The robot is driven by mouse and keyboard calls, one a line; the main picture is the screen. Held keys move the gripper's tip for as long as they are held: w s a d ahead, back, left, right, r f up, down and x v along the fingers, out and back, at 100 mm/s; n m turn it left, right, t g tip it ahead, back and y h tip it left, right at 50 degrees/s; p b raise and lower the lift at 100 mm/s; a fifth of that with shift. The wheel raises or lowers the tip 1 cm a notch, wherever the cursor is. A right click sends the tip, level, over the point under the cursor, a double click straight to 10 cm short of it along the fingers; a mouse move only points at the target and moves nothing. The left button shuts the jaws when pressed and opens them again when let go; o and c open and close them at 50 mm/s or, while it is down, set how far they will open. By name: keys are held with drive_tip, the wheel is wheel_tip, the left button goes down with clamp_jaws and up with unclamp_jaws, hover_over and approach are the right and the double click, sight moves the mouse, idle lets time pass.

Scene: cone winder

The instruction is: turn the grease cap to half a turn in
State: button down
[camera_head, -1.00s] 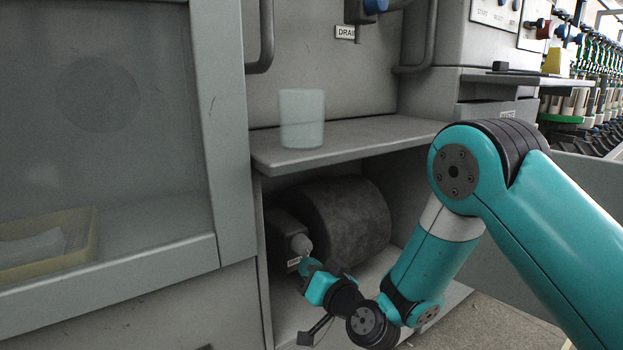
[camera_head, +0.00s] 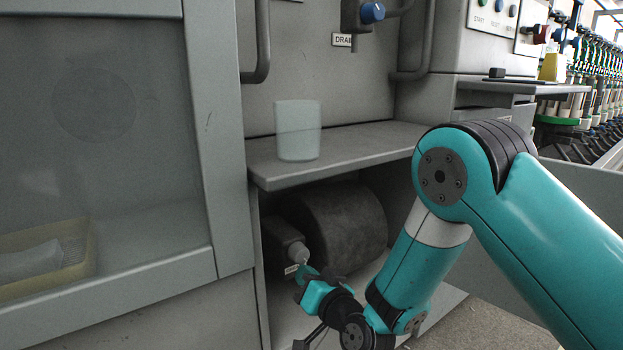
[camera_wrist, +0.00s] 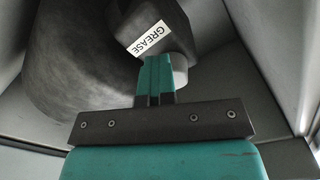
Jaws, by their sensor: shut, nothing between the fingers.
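The grease cap (camera_head: 298,252) is a small pale knob on the front of a dark grey block, low in the open bay under the shelf. A white label (camera_head: 291,269) sits just below it; in the wrist view the label reads GREASE (camera_wrist: 149,39). My gripper (camera_head: 305,270) is just below and right of the cap in the head view. Whether it touches the cap I cannot tell. In the wrist view my gripper (camera_wrist: 157,66) is shut and empty, its teal fingers together in front of the block (camera_wrist: 172,20).
A large dark drum (camera_head: 345,225) fills the bay behind the block. The shelf (camera_head: 355,142) above carries a translucent cup (camera_head: 298,130). A blue knob (camera_head: 372,12) is above, by a DRAIN label. A yellow tray (camera_head: 75,275) lies behind the left window.

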drive_tip(key=shift+a+r+y, duration=0.4)
drive_tip(key=shift+a+r, duration=0.5)
drive_tip(key=shift+a, duration=0.15)
drive_tip(key=shift+s+f, duration=0.1)
drive_tip(key=shift+f, duration=0.2)
drive_tip(key=shift+s+d+f+b, duration=0.1)
drive_tip(key=shift+d+f+b, duration=0.1)
drive_tip(key=shift+b, duration=0.5)
drive_tip(key=b+v, duration=0.5)
drive_tip(key=b, duration=0.3)
drive_tip(key=shift+s+d+f, duration=0.1)
drive_tip(key=shift+s+f, duration=0.05)
drive_tip(key=shift+s, duration=0.1)
